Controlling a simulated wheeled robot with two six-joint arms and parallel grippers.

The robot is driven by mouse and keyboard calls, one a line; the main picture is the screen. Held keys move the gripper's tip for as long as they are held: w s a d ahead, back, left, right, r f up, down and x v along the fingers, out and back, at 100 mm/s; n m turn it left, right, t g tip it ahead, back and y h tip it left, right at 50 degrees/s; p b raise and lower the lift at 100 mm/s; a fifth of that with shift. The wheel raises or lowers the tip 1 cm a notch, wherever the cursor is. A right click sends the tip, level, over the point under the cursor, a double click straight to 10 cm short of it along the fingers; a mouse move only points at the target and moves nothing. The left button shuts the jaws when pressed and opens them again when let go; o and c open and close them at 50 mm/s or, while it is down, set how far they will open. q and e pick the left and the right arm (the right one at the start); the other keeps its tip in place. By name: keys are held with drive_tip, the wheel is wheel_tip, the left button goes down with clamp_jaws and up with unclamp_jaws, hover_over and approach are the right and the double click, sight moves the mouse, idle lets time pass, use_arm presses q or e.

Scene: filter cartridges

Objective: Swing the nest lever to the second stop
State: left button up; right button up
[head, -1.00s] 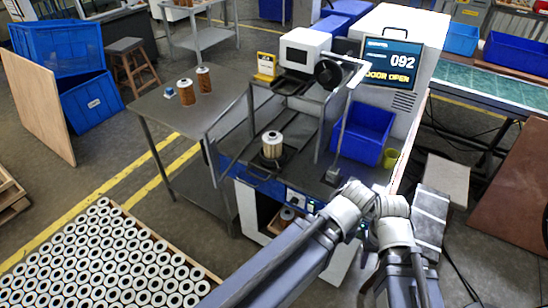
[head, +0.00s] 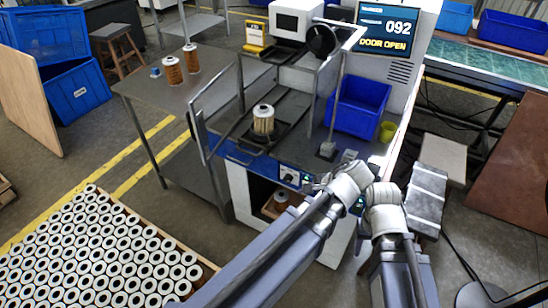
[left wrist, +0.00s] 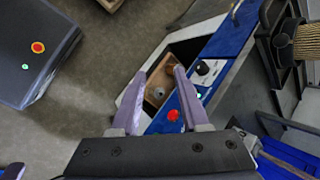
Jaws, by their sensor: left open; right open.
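The nest (head: 284,134) is a dark fixture on the machine's deck, with a pale pleated filter cartridge (head: 263,119) standing upright in it. A thin dark handle shape (head: 243,152) shows at the nest's front left; I cannot tell for certain whether it is the lever or at which stop it is. The cartridge also shows at the right edge of the left wrist view (left wrist: 307,42). My left gripper (left wrist: 160,72) is open and empty over the machine's front, apart from the nest. My right arm reaches to the machine's front right corner; its gripper is hidden.
A raised clear door (head: 216,98) stands left of the nest. A blue bin (head: 357,105) is to the right. The screen (head: 388,34) reads "DOOR OPEN". A tray of cartridges (head: 205,276) lies front left.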

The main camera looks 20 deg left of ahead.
use_arm(q)
drive_tip(key=shift+o, duration=1.2)
drive_tip(key=w+a+f+m+t+y+b, duration=0.1)
drive_tip(key=w+a+f+m+y+b, duration=0.1)
drive_tip(key=w+a+m+y+b, duration=0.1)
drive_tip(key=shift+w+a+f+m+y+b, duration=0.15)
drive_tip(key=shift+w+a+m+y+b, duration=0.35)
drive_tip(key=shift+w+a+b, duration=0.65)
drive_tip(key=w+a+r+m+y+b, duration=0.1)
drive_tip(key=y+b, duration=0.1)
drive_tip(key=w+a+r+m+t+y+b, duration=0.1)
drive_tip(key=w+m+y+b, duration=0.1)
drive_tip(key=w+a+r+m+t+y+b, duration=0.1)
drive_tip(key=w+m+y+b, duration=0.1)
drive_tip(key=b, duration=0.1)
drive_tip(key=shift+a+r, duration=0.1)
drive_tip(key=shift+r, duration=0.3)
drive_tip(key=shift+w+r+m+y, duration=0.1)
drive_tip(key=shift+r+m+y, duration=0.2)
drive_tip(key=shift+r+m, duration=0.1)
drive_tip(key=x, duration=0.8)
drive_tip(key=shift+r, duration=0.55)
use_arm(e)
wheel_tip(320, 180, down, 15)
drive_tip(key=shift+a+f, duration=0.15)
drive_tip(key=shift+a, duration=0.05)
use_arm(q)
drive_tip(key=shift+w, duration=0.1)
drive_tip(key=shift+c, duration=0.4)
clamp_jaws()
